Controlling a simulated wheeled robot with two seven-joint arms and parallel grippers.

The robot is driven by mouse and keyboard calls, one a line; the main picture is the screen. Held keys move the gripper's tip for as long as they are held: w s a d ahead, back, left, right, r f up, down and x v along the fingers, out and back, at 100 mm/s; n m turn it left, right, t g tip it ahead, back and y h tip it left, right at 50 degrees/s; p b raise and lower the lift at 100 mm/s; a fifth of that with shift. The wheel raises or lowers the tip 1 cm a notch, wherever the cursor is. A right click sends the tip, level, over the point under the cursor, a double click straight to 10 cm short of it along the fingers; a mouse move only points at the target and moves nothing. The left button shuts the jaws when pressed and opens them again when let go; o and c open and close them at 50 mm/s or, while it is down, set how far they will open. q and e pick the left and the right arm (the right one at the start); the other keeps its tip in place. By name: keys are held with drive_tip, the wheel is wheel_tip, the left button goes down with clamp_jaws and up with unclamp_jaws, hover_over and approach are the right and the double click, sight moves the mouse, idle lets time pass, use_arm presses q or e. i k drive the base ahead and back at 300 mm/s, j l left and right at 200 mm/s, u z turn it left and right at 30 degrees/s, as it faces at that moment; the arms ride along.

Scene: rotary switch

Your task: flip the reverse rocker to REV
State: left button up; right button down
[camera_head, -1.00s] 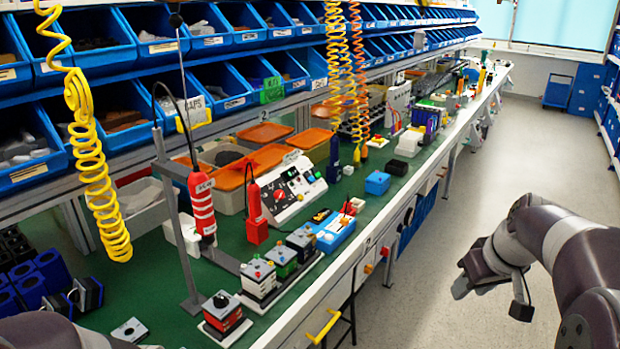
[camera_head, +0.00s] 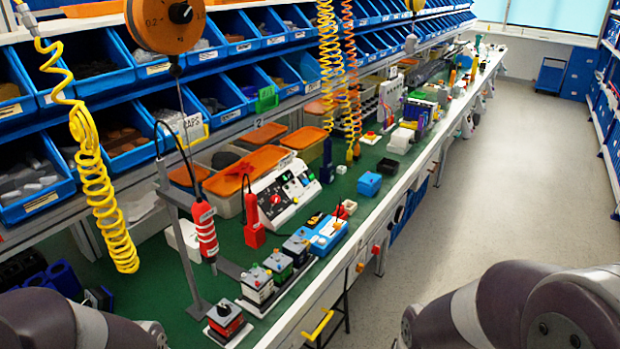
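A white sloped control panel (camera_head: 287,205) stands on the green bench top, left of the picture's middle. It carries a red knob and several small coloured controls. I cannot tell which of them is the reverse rocker, nor its position, at this size. My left arm comes in at the bottom left and my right arm at the bottom right, both short of the panel. Neither gripper's fingers show; they are outside the picture or hidden by the arms.
Small switch boxes (camera_head: 257,286) and a blue box (camera_head: 325,237) line the front edge. A red hanging tool (camera_head: 205,230) and a red holder (camera_head: 254,224) stand left of the panel. Yellow coiled hoses (camera_head: 92,175) hang over the bench. The aisle floor (camera_head: 480,190) is clear.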

sight(301, 177)
drive_tip(key=i+l+u, duration=0.15)
drive_tip(key=u, duration=0.25)
drive_tip(key=i+l+u, duration=0.15)
drive_tip(key=u, duration=0.2)
drive_tip(key=i+l+u, duration=0.1)
drive_tip(key=l+u, duration=0.3)
drive_tip(key=i+l, duration=0.15)
drive_tip(key=l, duration=0.25)
drive_tip(key=i+l+u, duration=0.1)
drive_tip(key=l, duration=0.3)
drive_tip(key=i+l, duration=0.15)
drive_tip(key=l, duration=0.25)
drive_tip(key=i+l+u, duration=0.15)
drive_tip(key=l, duration=0.65)
drive_tip(key=i+u, duration=0.05)
